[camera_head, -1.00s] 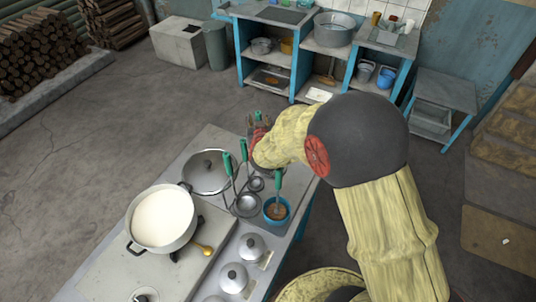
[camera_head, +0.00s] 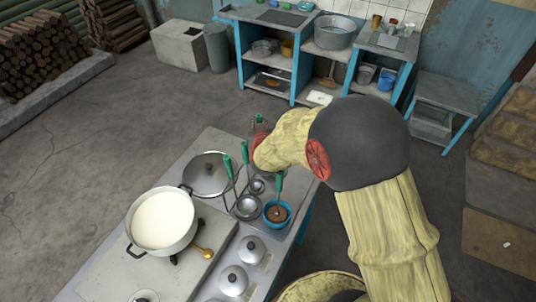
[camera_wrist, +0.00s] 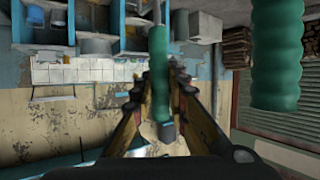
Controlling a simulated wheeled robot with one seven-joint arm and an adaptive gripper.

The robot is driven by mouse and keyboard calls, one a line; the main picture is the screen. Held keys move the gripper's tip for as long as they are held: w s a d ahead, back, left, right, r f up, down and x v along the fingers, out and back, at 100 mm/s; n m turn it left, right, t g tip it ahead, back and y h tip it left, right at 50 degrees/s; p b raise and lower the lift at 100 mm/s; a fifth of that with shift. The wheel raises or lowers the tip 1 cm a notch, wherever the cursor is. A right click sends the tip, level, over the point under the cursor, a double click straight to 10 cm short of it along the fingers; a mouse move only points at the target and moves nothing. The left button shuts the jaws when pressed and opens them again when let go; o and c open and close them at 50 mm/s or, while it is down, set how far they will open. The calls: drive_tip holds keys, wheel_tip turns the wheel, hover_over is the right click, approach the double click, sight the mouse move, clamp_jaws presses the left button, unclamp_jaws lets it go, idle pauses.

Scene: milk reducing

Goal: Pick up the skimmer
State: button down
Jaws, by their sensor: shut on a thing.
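My gripper (camera_wrist: 160,90) is shut on an upright green handle (camera_wrist: 160,60), with a thin metal shaft running beyond it in the wrist view. In the head view my gripper is mostly hidden behind my wrist, and a green handle end (camera_head: 258,118) shows beside it. The working end of the held tool is hidden, so I cannot tell from its shape that it is the skimmer. A second green handle (camera_wrist: 277,50) stands apart, right of my gripper in the wrist view.
A blue bowl (camera_head: 285,222) with a green-handled tool in it sits near the counter's right edge. A large pot of milk (camera_head: 160,220), a golden spoon (camera_head: 203,252) and several lidded cans (camera_head: 251,249) stand nearby. Blue shelves (camera_head: 292,65) stand beyond open floor.

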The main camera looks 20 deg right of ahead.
sight(259, 117)
drive_tip(key=shift+r, duration=0.1)
drive_tip(key=shift+r, duration=0.45)
wheel_tip(259, 117, up, 2)
drive_tip(key=shift+r+p, duration=0.2)
drive_tip(key=shift+p, duration=0.35)
drive_tip(key=s+r+p, duration=0.3)
drive_tip(key=s+r, duration=0.6)
drive_tip(key=s, duration=0.5)
drive_tip(key=shift+a+r+p, duration=0.3)
drive_tip(key=shift+a, duration=0.05)
